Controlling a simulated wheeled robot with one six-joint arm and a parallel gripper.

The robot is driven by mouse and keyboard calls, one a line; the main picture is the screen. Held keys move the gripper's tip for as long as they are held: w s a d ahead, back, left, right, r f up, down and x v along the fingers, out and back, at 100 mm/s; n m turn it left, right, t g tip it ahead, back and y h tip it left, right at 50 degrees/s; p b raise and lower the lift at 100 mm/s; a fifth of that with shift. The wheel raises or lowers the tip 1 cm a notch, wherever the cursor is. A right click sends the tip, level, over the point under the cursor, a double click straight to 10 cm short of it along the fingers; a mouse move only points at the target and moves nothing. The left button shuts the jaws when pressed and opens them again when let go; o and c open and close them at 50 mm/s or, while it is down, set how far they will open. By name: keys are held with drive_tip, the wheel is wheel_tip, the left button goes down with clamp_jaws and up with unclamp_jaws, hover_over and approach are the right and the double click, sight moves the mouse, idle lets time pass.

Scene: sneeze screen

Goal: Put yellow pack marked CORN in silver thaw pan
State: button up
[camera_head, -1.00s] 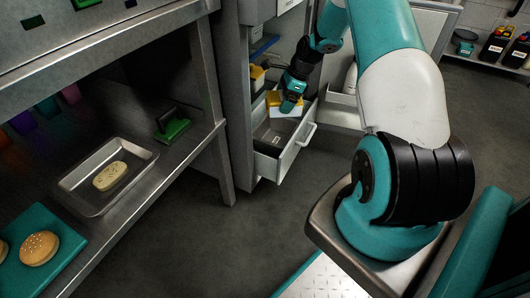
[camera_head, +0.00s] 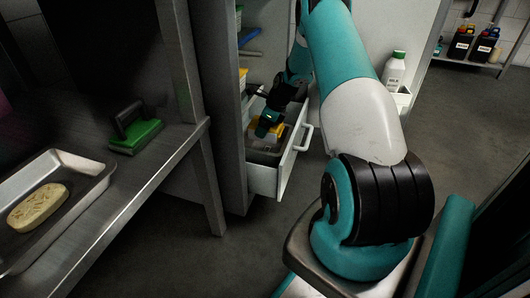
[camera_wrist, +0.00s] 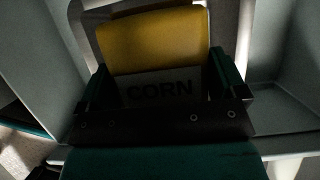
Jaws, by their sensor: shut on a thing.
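The yellow pack (camera_head: 281,129) marked CORN is at the open drawer in the head view. The wrist view shows its yellow part (camera_wrist: 155,42) and a pale band with CORN on it. My gripper (camera_head: 268,121) is shut on the pack, with one finger on each side in the wrist view (camera_wrist: 163,84). The pack appears at the drawer mouth; whether it touches the drawer floor is not clear. The silver pan (camera_head: 88,178) is on the steel shelf at the left, with a tan oval slab (camera_head: 38,207) in it.
A green-based block with a dark handle (camera_head: 137,136) lies behind the pan. A steel table leg (camera_head: 212,185) stands between shelf and drawer. A white bottle (camera_head: 394,70) is at the right. The grey floor is clear ahead.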

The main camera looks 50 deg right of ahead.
sight(276, 124)
wheel_tip(276, 124, down, 8)
drive_tip(key=b, duration=0.4)
drive_tip(key=shift+f, duration=0.1)
drive_tip(key=o, duration=0.9)
drive_tip(key=p+v, duration=0.7)
drive_tip(key=v, duration=0.5)
drive_tip(key=shift+s, duration=0.15)
